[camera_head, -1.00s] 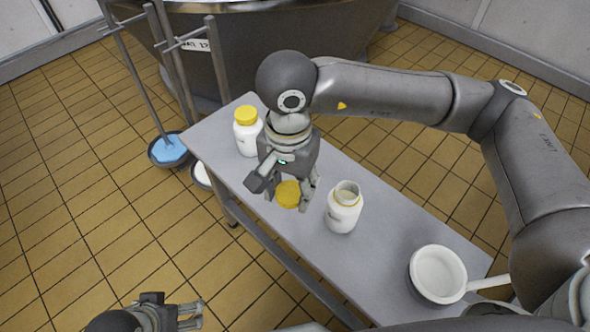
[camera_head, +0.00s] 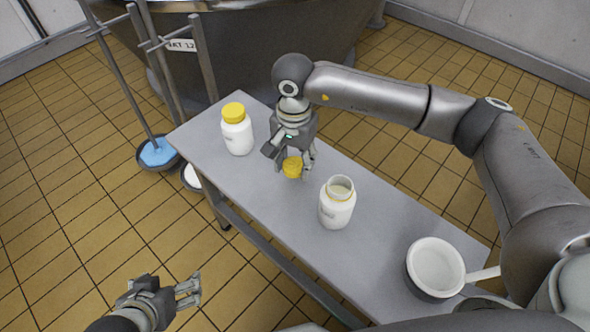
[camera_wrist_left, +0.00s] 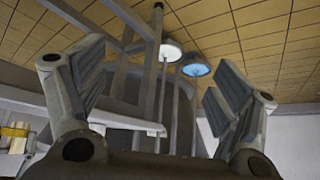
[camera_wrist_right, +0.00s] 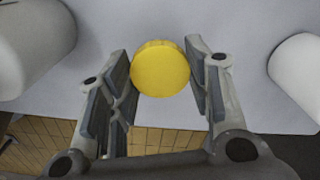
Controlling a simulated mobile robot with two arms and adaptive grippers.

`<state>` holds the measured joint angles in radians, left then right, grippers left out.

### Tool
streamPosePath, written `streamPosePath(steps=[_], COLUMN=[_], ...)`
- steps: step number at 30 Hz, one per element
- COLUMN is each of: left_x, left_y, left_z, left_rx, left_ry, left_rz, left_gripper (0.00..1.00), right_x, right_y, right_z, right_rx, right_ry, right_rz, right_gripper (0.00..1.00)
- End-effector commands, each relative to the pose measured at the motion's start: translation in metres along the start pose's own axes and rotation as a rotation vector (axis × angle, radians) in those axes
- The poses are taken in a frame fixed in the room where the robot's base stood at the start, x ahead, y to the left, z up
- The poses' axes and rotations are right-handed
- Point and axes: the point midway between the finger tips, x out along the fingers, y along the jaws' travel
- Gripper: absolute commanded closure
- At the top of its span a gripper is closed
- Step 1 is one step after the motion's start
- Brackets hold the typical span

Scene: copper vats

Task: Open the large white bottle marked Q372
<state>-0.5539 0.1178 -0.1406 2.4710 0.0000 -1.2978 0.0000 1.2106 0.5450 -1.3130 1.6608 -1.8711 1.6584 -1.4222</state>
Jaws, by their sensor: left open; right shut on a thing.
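A white bottle (camera_head: 337,208) stands upright and uncapped on the grey table, its mouth open. A second white bottle (camera_head: 238,137) with a yellow cap stands further left. Their labels are too small to read, so I cannot tell which is Q372. My right gripper (camera_head: 293,172) is shut on a loose yellow lid (camera_wrist_right: 160,68), between the two bottles. I cannot tell whether the lid touches the table. My left gripper (camera_head: 190,288) is open and empty, low at the left, away from the table; its spread fingers show in the left wrist view (camera_wrist_left: 155,105).
A white pot with a handle (camera_head: 437,267) stands at the table's near right end. The grey table (camera_head: 385,240) has bare room around the bottles. A large metal vat (camera_head: 270,50) stands behind.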

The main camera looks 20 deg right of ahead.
Motion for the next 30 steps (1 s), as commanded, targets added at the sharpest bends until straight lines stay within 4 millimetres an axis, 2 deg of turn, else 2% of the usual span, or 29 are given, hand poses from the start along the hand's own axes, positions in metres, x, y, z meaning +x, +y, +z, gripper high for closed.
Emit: streamPosePath(steps=[3,6,10,30], left_x=[0.004,0.006,0.005,0.004], left_y=[0.002,0.004,0.006,0.007], left_z=[-0.015,-0.031,-0.045,-0.059], left_rx=[0.002,0.003,0.004,0.005], left_ry=[0.071,0.147,0.212,0.276], left_rz=[0.004,0.008,0.011,0.013], left_gripper=[0.14,0.14,0.14,0.14], right_x=[0.015,0.029,0.037,0.041], right_y=[0.000,0.000,0.000,-0.001], right_z=[-0.008,-0.006,-0.007,-0.006], right_rx=[0.001,0.000,0.001,0.001], right_ry=[0.000,-0.002,0.001,0.001], right_rz=[0.003,0.003,0.002,0.001], right_gripper=[0.82,0.82,0.82,0.82])
